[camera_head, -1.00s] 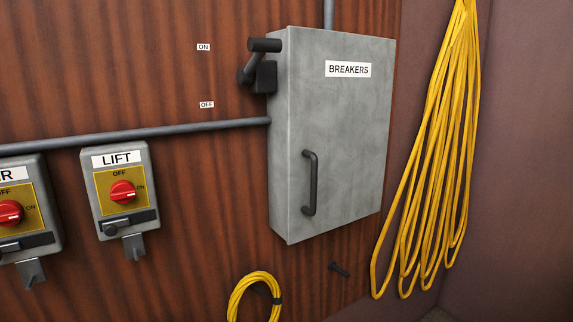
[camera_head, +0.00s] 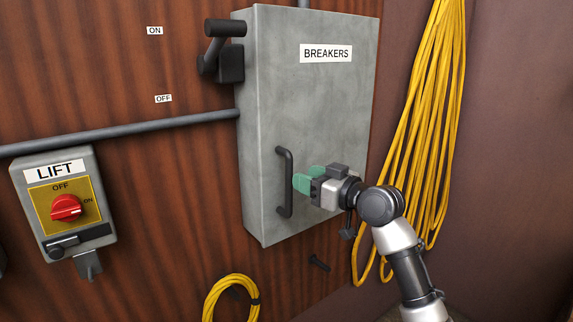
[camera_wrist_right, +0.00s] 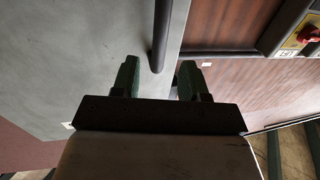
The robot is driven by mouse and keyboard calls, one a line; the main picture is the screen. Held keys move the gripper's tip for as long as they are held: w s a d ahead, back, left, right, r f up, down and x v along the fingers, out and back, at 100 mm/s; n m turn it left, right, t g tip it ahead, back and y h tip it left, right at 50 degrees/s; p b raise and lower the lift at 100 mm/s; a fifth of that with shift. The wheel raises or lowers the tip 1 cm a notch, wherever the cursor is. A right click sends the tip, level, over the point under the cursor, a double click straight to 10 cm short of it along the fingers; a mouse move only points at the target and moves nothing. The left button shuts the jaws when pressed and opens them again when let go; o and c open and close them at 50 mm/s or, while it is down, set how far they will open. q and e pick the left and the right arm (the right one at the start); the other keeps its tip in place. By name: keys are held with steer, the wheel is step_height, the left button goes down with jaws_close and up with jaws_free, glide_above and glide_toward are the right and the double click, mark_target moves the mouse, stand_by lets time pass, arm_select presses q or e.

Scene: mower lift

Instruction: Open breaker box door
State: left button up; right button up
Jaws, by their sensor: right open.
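The grey breaker box (camera_head: 315,110) is on the wood wall with its door shut and a BREAKERS label near the top. Its dark vertical bar handle (camera_head: 284,182) is at the door's left side, low down. My right gripper (camera_head: 300,178) is open, with green fingers just right of the handle in the head view. In the right wrist view, the handle (camera_wrist_right: 160,38) runs between the two open fingers (camera_wrist_right: 158,78), near their tips; I cannot tell whether they touch it. My left gripper is out of view.
A dark lever (camera_head: 218,45) on the box's left side points up, level with the ON label (camera_head: 154,30). A LIFT switch box (camera_head: 65,203) is at left. Yellow cable (camera_head: 425,130) hangs at right, behind my right arm. A yellow coil (camera_head: 232,297) hangs below.

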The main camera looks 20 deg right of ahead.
steer(key=p+x, duration=0.2)
steer(key=x, duration=0.4)
steer(key=shift+f, duration=0.1)
steer(key=shift+w, duration=0.1)
steer(key=shift+c, duration=0.4)
jaws_close()
